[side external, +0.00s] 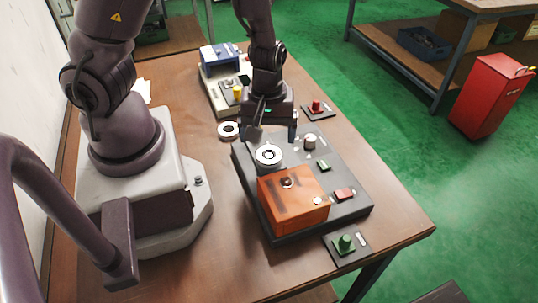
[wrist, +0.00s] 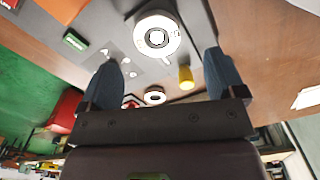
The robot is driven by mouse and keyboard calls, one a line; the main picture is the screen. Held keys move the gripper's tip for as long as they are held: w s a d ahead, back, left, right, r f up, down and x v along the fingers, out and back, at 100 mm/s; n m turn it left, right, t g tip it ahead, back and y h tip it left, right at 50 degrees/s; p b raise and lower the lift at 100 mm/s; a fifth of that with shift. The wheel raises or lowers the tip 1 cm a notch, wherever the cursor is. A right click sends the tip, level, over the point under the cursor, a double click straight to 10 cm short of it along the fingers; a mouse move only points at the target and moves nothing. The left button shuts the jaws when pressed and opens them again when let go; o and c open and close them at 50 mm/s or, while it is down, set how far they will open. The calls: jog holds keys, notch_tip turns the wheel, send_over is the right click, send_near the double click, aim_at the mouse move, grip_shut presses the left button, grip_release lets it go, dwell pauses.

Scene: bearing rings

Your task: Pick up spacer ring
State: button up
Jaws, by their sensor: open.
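A pale ring (side external: 228,130) with a dark hole lies flat on the wooden table, just left of the dark grey base plate. A second pale ring (side external: 268,154) sits on a round seat on that plate, beside the orange block; a large white ring with a dark centre shows in the wrist view (wrist: 143,36). I cannot tell for sure which ring is the spacer ring. My gripper (side external: 274,135) is open and empty above the plate, near the seated ring. In the wrist view its two fingers (wrist: 163,65) stand wide apart, with nothing between them.
The orange block (side external: 305,205) stands on the base plate (side external: 330,212), with a grey knob (side external: 310,142) and a green button (side external: 323,165) nearby. A device with a yellow knob (side external: 237,91) stands behind. Red (side external: 316,106) and green (side external: 346,243) buttons sit at the right.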

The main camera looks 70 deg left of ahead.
aim_at(269, 155)
jog(key=shift+w+d+f, duration=0.1)
jog(key=shift+d+f, duration=0.05)
jog(key=shift+f, duration=2.5)
jog(key=c, duration=1.2)
jog(key=shift+r, duration=0.15)
